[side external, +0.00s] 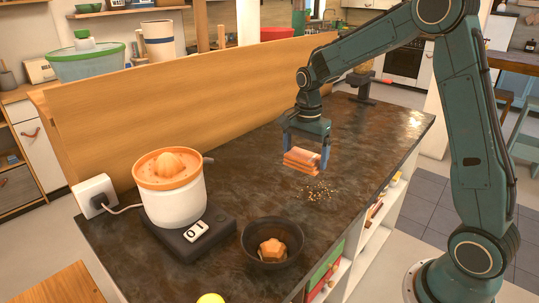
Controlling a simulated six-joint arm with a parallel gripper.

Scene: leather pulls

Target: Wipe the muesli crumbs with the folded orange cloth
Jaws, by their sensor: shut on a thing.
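The folded orange cloth (301,161) is held between the two fingers of my gripper (305,157), which is shut on it. The cloth shows as a small stack of layers and appears to be a little above the dark counter; I cannot tell the exact gap. The muesli crumbs (317,191) lie in a small scattered patch on the dark counter (235,185), just below and slightly right of the cloth in the picture. Nothing covers the crumbs in this view.
A white and orange citrus juicer (172,195) stands on a dark scale (195,240) at left. A dark bowl (272,258) with an orange-brown thing inside stands in front. A wooden panel (190,105) runs along the back. The counter around the crumbs is clear.

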